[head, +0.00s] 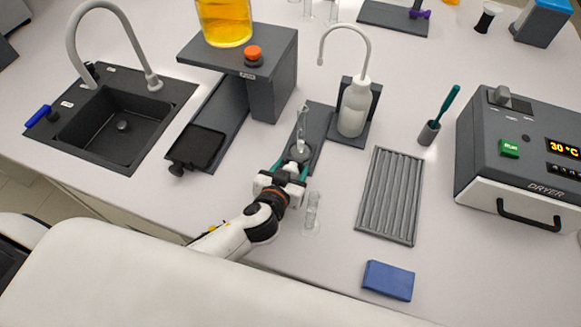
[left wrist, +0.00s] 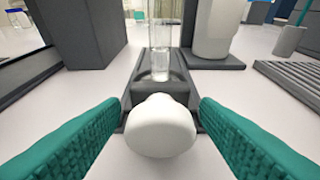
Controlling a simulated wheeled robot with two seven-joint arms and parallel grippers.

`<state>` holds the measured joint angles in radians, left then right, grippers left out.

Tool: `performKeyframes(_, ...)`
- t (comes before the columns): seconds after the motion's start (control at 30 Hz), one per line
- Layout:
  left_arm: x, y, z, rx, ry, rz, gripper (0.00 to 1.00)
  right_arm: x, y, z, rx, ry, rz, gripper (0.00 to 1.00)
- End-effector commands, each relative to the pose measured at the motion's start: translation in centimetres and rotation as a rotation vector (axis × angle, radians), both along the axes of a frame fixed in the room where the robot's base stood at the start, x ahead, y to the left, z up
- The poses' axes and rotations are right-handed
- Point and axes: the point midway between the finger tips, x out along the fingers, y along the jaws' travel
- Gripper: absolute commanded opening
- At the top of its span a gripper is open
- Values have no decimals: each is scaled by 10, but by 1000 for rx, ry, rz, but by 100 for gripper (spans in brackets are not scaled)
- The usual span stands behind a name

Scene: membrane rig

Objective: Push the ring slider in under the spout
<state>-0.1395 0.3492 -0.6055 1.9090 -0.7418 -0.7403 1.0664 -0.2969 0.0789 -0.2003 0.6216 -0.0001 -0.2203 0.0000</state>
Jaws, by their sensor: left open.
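The ring slider (head: 300,153) sits on a dark rail (head: 317,124), towards its near end, and a clear glass tube (head: 302,128) stands upright at it. In the left wrist view its round white knob (left wrist: 160,126) faces me, with the tube (left wrist: 160,62) behind. My left gripper (head: 290,170) is open at the near end of the rail; its teal fingers (left wrist: 160,130) lie on either side of the knob, with gaps showing. The thin curved spout (head: 348,28) rises from a white bottle (head: 354,106) right of the rail, its tip hanging beyond the tube. My right gripper is out of view.
A dark stand (head: 272,88) with an orange button is left of the rail. A small glass vial (head: 311,212) stands close right of my left gripper. A ribbed grey tray (head: 391,195), a blue block (head: 388,281) and the dryer (head: 520,150) are farther right.

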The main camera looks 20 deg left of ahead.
Motion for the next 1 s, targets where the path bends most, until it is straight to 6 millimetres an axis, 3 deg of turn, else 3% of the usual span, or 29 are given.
performKeyframes(0.23, 0, 0, -1, -1, 0, 0, 56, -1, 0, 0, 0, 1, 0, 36)
performKeyframes(0.5, 0, 0, 0, 0, 0, 0, 12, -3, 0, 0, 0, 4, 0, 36)
performKeyframes(0.6, 0, 0, 0, 0, 0, 0, 0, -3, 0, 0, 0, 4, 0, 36)
performKeyframes(0.77, 8, 0, -1, 0, 0, 2, 0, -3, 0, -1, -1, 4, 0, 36)
performKeyframes(1.0, 49, -1, -1, -1, -2, 4, 0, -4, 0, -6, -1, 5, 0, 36)
